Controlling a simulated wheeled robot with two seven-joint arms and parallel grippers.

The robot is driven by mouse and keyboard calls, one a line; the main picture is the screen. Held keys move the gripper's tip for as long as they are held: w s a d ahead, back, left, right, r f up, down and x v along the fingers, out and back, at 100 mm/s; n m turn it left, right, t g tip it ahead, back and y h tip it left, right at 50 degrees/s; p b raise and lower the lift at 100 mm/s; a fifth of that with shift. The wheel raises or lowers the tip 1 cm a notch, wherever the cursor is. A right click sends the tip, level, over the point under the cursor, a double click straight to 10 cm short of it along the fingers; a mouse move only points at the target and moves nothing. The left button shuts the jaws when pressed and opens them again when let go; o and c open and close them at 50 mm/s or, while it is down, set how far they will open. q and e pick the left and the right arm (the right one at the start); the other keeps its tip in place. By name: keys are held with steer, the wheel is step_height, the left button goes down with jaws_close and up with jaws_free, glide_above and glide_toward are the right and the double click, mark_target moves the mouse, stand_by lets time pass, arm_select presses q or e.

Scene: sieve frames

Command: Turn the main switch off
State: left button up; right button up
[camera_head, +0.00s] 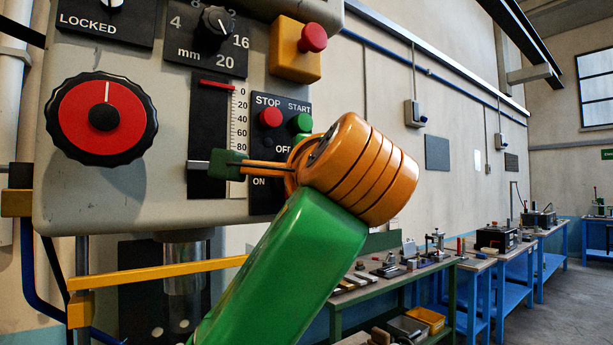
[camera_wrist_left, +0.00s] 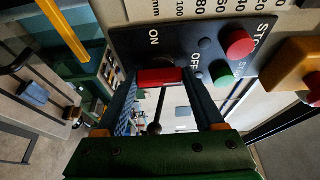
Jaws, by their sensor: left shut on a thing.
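The control panel shows in the head view with ON and OFF labels (camera_head: 258,183) at its lower right. In the left wrist view, the main switch's red handle (camera_wrist_left: 160,78) is between the fingertips, near the ON label. My left gripper (camera_head: 222,166) is in front of this part of the panel, and in the left wrist view its dark fingers (camera_wrist_left: 161,80) are shut on the red handle. In the head view, my gripper and wrist hide the switch. My right gripper is in neither view.
Near the switch are a red STOP button (camera_head: 270,117), a green START button (camera_head: 301,123) and an orange box with a red button (camera_head: 295,50). A depth slider (camera_head: 208,140) and a large red dial (camera_head: 103,118) are to the left. Workbenches (camera_head: 410,270) stand at right.

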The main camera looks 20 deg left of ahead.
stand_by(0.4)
arm_select(q)
steer(key=o, duration=1.4)
steer(key=b+v, duration=0.2)
steer(key=v, duration=0.5)
